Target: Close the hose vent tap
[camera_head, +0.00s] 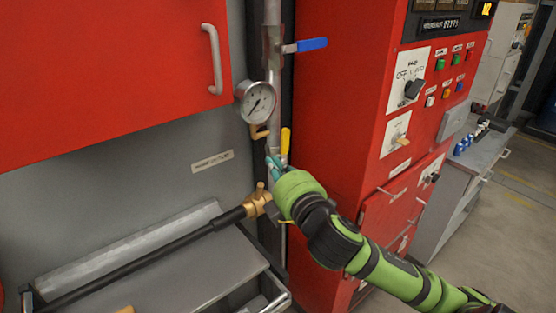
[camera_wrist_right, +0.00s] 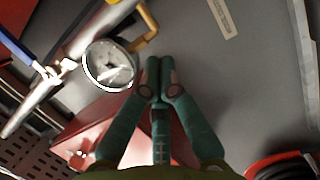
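A brass fitting with a small upright handle (camera_head: 258,199) sits at the end of the black hose; I cannot tell if it is the hose vent tap. A yellow lever (camera_head: 285,143) stands upright on the vertical pipe above it. A bent brass-yellow piece (camera_head: 260,132) is under the round gauge (camera_head: 256,102); in the right wrist view a similar yellow piece (camera_wrist_right: 148,28) shows beside the gauge (camera_wrist_right: 108,66). My right gripper (camera_head: 273,165) is near the pipe, just below the yellow lever. In the right wrist view its teal fingertips (camera_wrist_right: 160,66) are together, with nothing seen between them. My left gripper is not seen.
A blue lever (camera_head: 311,45) sticks out from the pipe higher up. A red control cabinet (camera_head: 345,110) stands close on the right. A red cupboard (camera_head: 110,75) with a grey handle is at upper left. The black hose (camera_head: 150,255) runs above a grey shelf (camera_head: 185,280).

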